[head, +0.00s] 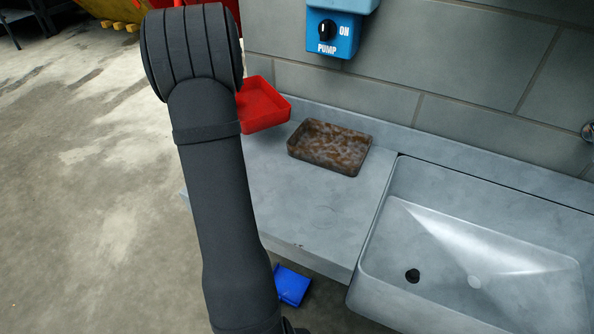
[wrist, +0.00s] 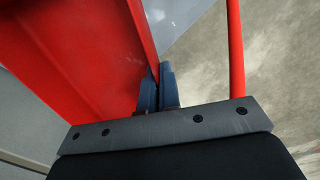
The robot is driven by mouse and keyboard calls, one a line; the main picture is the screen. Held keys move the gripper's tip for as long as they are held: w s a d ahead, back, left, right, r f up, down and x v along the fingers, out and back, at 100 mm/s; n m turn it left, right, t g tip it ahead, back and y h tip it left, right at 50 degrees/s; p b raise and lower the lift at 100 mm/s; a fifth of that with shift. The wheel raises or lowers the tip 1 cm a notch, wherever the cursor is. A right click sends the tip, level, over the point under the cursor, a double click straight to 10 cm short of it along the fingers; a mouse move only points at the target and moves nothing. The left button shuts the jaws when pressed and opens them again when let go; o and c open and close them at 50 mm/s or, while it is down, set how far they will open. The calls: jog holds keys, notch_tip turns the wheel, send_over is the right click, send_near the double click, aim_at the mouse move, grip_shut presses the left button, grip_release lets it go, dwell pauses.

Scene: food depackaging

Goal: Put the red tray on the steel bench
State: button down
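The red tray (head: 264,106) shows in the head view at the back left end of the steel bench (head: 325,215), partly hidden behind my arm. I cannot tell whether it touches the bench or hangs above it. In the wrist view the red tray (wrist: 85,50) fills the upper left. My gripper (wrist: 158,88) has its two blue-grey fingers close together on the tray's thin red wall. In the head view my gripper is hidden behind my arm.
A brown, stained tray (head: 329,148) sits on the bench near the wall. A sink (head: 470,250) is set in at the right. A blue pump switch (head: 332,35) hangs on the wall. A blue object (head: 291,285) lies below the bench. The bench front is clear.

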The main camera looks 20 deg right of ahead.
jog(key=shift+n, duration=0.6)
jog(key=s+d+r, duration=0.1)
jog(key=s+d, duration=0.2)
jog(key=s+d+r, duration=0.1)
jog(key=s+d, duration=0.1)
jog(key=s+d+r, duration=0.1)
jog(key=s+d, duration=0.2)
jog(key=shift+s+d, duration=0.35)
jog(key=s+d+r+n, duration=0.15)
jog(key=s+d, duration=0.25)
jog(key=s, duration=0.9)
jog(key=s+d+n, duration=0.2)
jog(key=s+d, duration=0.2)
jog(key=s, duration=0.9)
jog(key=s+a+f+n, duration=0.1)
jog(key=s+a+f, duration=0.1)
jog(key=s, duration=0.4)
jog(key=s+a+f+n, duration=0.1)
jog(key=s+f, duration=0.1)
jog(key=s, duration=0.3)
send_over(298, 233)
jog(key=shift+t, duration=0.3)
jog(key=f, duration=0.6)
jog(key=shift+s+a+f, duration=0.15)
jog(key=shift+s+a, duration=0.05)
jog(key=shift+f, duration=2.05)
jog(key=shift+f, duration=0.1)
